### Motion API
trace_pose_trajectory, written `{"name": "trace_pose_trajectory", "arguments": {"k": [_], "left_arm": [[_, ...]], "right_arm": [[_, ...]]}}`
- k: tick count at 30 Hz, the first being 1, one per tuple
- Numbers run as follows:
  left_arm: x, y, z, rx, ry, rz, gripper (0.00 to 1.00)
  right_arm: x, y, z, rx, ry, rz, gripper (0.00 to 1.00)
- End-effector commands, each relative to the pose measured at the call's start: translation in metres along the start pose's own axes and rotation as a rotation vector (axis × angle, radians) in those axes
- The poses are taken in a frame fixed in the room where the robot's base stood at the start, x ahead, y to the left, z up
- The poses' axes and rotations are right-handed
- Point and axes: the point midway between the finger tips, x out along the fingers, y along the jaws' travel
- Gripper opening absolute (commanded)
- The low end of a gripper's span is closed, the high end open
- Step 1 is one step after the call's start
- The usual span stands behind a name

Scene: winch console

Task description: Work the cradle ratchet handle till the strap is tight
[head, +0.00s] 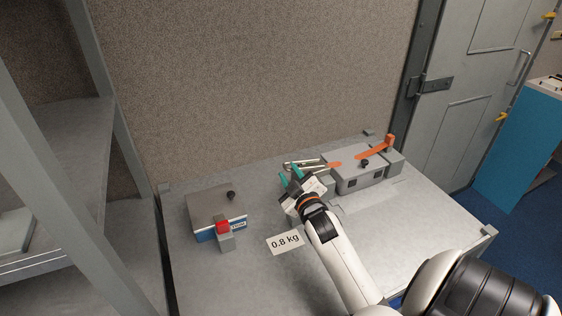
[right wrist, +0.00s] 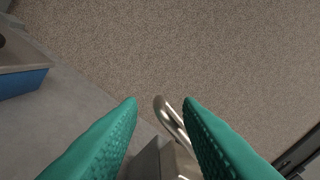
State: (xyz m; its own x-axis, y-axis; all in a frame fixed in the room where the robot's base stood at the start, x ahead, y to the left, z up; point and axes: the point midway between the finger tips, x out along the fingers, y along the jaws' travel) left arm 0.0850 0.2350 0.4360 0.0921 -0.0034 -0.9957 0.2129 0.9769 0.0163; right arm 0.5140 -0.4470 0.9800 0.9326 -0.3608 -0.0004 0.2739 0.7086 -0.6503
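The cradle ratchet handle (head: 305,163) is a bare metal bar at the left end of a grey cradle box (head: 358,178). An orange strap (head: 374,152) lies over the box, with a short orange piece near the handle. My right gripper (head: 289,177) has teal fingers and is beside the handle. In the right wrist view its fingers (right wrist: 161,102) are apart, and the handle's rounded metal end (right wrist: 172,122) shows between them, nearer the right finger. I cannot tell whether they touch. My left gripper is not in view.
A "0.8 kg" label (head: 285,242) lies in front. Shelving (head: 70,140) is at left, a wall behind. The bench's right front is clear.

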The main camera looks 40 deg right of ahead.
Motion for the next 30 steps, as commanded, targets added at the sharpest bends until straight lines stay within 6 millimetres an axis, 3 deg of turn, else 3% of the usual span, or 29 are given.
{"name": "trace_pose_trajectory", "arguments": {"k": [3, 9, 21, 27, 30], "left_arm": [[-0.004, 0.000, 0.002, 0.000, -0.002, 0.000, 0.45], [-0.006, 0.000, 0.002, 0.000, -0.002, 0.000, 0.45], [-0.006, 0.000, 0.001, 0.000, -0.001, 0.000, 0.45], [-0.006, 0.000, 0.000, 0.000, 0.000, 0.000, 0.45], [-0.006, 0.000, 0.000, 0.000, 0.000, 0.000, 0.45]], "right_arm": [[0.024, -0.001, 0.001, 0.000, -0.001, 0.000, 0.32], [0.048, 0.000, 0.000, -0.002, 0.000, 0.000, 0.32], [0.055, 0.001, 0.000, -0.002, 0.000, 0.001, 0.32], [0.055, 0.001, 0.000, -0.002, 0.000, 0.001, 0.00], [0.055, 0.001, 0.000, -0.001, 0.000, 0.001, 0.00]]}}
